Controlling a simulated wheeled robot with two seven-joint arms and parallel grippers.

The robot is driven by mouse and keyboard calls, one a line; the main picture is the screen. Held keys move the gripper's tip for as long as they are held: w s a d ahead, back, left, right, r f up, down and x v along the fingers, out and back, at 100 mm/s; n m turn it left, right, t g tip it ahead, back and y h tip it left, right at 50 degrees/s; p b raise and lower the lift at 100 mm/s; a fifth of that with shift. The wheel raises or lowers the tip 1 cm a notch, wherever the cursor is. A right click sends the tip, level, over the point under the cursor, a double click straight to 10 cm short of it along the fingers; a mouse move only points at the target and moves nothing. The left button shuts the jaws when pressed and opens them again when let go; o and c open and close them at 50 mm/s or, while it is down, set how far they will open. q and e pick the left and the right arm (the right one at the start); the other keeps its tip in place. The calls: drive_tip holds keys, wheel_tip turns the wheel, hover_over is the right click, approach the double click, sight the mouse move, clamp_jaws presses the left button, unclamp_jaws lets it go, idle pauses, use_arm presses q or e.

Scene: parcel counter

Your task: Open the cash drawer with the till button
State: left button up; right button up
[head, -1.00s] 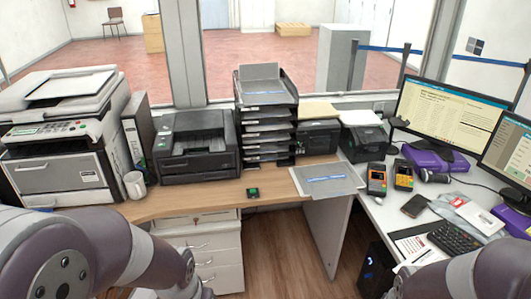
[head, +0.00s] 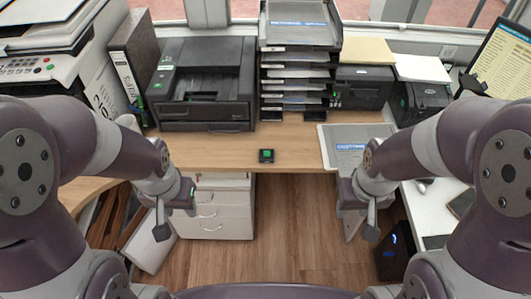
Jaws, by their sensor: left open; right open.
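A small black box with a green button (head: 266,155), which looks like the till button, sits on the wooden counter near its front edge. A wide black unit (head: 203,112) lies under a black printer-like machine (head: 203,70) at the back left; it looks like the cash drawer, and its front is closed. My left gripper (head: 161,232) is open and empty in front of the counter, left of and nearer than the button. My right gripper (head: 371,232) is open and empty in front of the counter, right of the button. Neither touches anything.
A letter tray stack (head: 295,75) stands behind the button. A grey folder (head: 350,145) lies to its right. A white drawer cabinet (head: 215,210) is under the counter. A binder (head: 135,70) and copier (head: 40,55) stand left. The counter around the button is clear.

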use_arm(q)
drive_tip(key=shift+w+d+f, duration=0.1)
drive_tip(key=shift+w+d, duration=0.05)
drive_tip(key=shift+w, duration=0.2)
drive_tip(key=shift+c, duration=0.3)
drive_tip(key=shift+s, duration=0.2)
clamp_jaws()
idle(0.9)
